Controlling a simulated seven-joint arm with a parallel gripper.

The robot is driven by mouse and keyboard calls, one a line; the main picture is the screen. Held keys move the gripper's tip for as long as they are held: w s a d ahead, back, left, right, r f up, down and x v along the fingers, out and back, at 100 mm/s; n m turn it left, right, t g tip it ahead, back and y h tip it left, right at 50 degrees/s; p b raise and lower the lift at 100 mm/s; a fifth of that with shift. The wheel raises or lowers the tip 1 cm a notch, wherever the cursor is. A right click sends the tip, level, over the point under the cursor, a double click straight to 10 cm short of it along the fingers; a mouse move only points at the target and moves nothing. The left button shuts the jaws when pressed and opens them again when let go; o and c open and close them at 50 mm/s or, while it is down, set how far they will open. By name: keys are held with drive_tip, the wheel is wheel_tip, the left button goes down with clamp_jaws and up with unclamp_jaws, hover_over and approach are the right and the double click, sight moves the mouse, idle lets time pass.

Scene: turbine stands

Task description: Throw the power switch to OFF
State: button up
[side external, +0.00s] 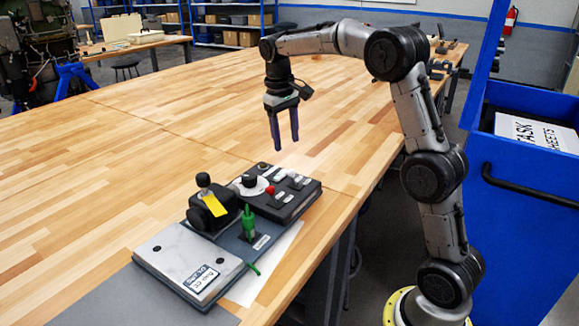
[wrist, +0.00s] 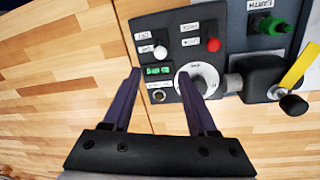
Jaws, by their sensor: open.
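My gripper (side external: 285,145) is open and empty, hanging above the table behind the black control box (side external: 290,198). In the wrist view its fingers (wrist: 160,76) point at the box face, one each side of a small green display (wrist: 157,71). The box carries a black rotary knob on a white dial (wrist: 196,80), a white-tipped switch (wrist: 160,52) and a red-tipped one (wrist: 213,44). Beside it is a black housing (side external: 208,212) with a ball-ended lever (side external: 203,181) and yellow tag (side external: 215,203). Labels are too small to tell which is the power switch.
A green plug (side external: 249,216) stands upright near the housing. A grey box with a white label (side external: 201,278) lies at the front, with white paper (side external: 268,270) beside it.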

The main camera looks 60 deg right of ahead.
sight(290, 170)
drive_tip(key=f, duration=0.6)
drive_tip(key=d+f, duration=0.1)
drive_tip(key=f, duration=0.2)
drive_tip(key=shift+s+f, duration=0.15)
drive_tip(key=shift+s, duration=0.05)
clamp_jaws()
